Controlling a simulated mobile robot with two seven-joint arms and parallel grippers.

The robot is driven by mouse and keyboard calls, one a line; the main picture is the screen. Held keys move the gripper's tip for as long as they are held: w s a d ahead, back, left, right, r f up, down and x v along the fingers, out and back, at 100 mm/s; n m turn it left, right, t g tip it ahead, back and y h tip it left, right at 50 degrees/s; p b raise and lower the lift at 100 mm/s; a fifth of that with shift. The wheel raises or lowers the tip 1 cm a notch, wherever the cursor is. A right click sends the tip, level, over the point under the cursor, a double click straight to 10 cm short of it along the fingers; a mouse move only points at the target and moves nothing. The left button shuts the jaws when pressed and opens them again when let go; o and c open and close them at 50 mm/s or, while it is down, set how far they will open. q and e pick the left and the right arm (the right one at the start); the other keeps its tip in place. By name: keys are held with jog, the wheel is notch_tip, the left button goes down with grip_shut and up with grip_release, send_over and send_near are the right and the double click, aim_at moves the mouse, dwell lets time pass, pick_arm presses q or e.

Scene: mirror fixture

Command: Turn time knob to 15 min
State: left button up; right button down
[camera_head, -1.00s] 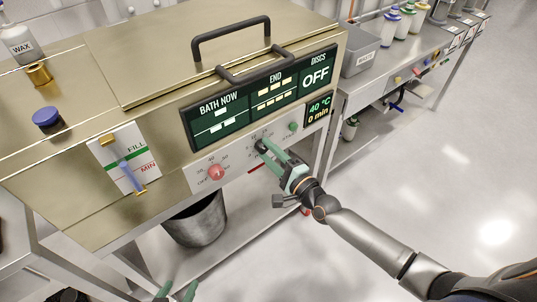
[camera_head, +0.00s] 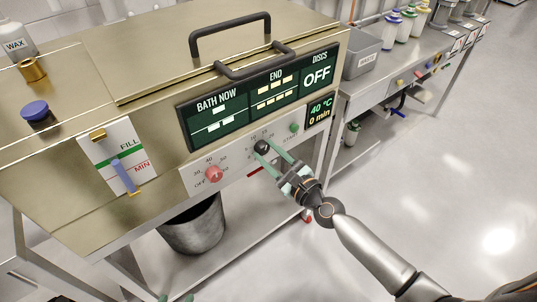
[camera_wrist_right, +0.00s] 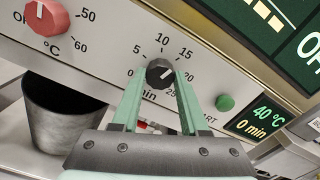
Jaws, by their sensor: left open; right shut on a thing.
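The time knob (camera_head: 262,147) is a small black dial on the machine's front panel. In the right wrist view the time knob (camera_wrist_right: 160,73) sits inside a ring of minute numbers, with a pale mark on its face; I cannot read its exact setting. My right gripper (camera_head: 268,152) has its green fingers on either side of the knob and is shut on it; the fingers also show in the right wrist view (camera_wrist_right: 158,85). The small display (camera_head: 319,112) reads 40 °C and 0 min. My left gripper (camera_head: 177,298) barely shows at the bottom edge, its fingertips apart.
A red temperature knob (camera_head: 214,174) is left of the time knob, and a green start button (camera_head: 294,127) is to its right. The large screen (camera_head: 262,95) shows DISCS OFF. A metal bucket (camera_head: 194,226) stands below the panel. The floor at right is clear.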

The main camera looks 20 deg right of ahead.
jog(key=shift+m, duration=0.6)
pick_arm(q)
jog(key=shift+s+f, duration=0.1)
jog(key=shift+f, duration=0.1)
pick_arm(e)
jog(key=shift+c, duration=2.1)
grip_release()
pick_arm(q)
jog(key=w+r+t+b, duration=0.3)
jog(key=w+r, duration=0.1)
jog(key=shift+a+m, duration=0.3)
jog(key=shift+a, duration=0.05)
pick_arm(e)
jog(key=v, duration=1.2)
jog(key=shift+s, duration=0.25)
pick_arm(q)
jog(key=shift+f, duration=0.1)
